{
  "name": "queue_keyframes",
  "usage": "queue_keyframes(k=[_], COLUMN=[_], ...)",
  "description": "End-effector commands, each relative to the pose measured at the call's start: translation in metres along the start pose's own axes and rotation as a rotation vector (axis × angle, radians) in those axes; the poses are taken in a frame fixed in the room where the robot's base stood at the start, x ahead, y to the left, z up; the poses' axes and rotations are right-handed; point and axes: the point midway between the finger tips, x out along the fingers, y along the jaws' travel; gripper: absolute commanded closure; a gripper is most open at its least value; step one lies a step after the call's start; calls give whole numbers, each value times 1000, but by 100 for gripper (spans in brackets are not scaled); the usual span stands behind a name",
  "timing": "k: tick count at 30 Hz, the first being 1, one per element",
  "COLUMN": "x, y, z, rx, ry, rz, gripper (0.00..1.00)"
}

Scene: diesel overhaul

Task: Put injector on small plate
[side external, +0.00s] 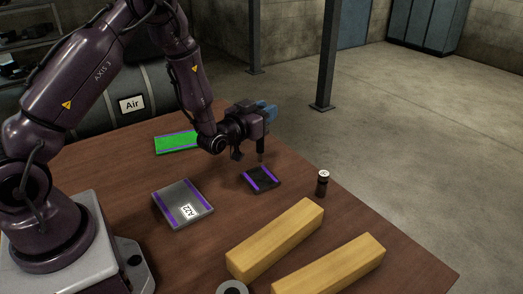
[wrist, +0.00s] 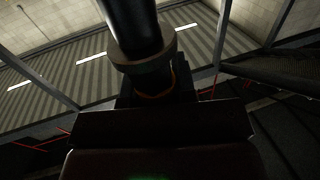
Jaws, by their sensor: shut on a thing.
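The injector (side external: 261,149) is a dark, slim, upright part held below my gripper (side external: 261,135). My gripper is shut on it. In the wrist view, the injector (wrist: 138,30) shows as a large dark cylinder with a collar, close to the camera. The small plate (side external: 262,180) is dark with two purple stripes and lies flat on the table. The injector's lower end appears close to the plate's far edge. I cannot tell whether they touch. The fingertips are dark and hard to make out.
A larger grey plate (side external: 180,207) with a label lies left of the small plate. A green plate (side external: 176,144) lies farther back. A small dark bottle-like part (side external: 322,184) stands to the right. Two yellow blocks (side external: 276,241) and a grey ring (side external: 232,287) are in front.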

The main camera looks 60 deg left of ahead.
Motion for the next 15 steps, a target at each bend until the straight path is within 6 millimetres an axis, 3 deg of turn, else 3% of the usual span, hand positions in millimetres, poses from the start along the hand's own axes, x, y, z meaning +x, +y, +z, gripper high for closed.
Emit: queue_keyframes(k=[10,15], x=[0,0], y=[-1,-1], z=[44,54], rx=[0,-1], ry=[1,5], rz=[-3,-3], gripper=[100,100])
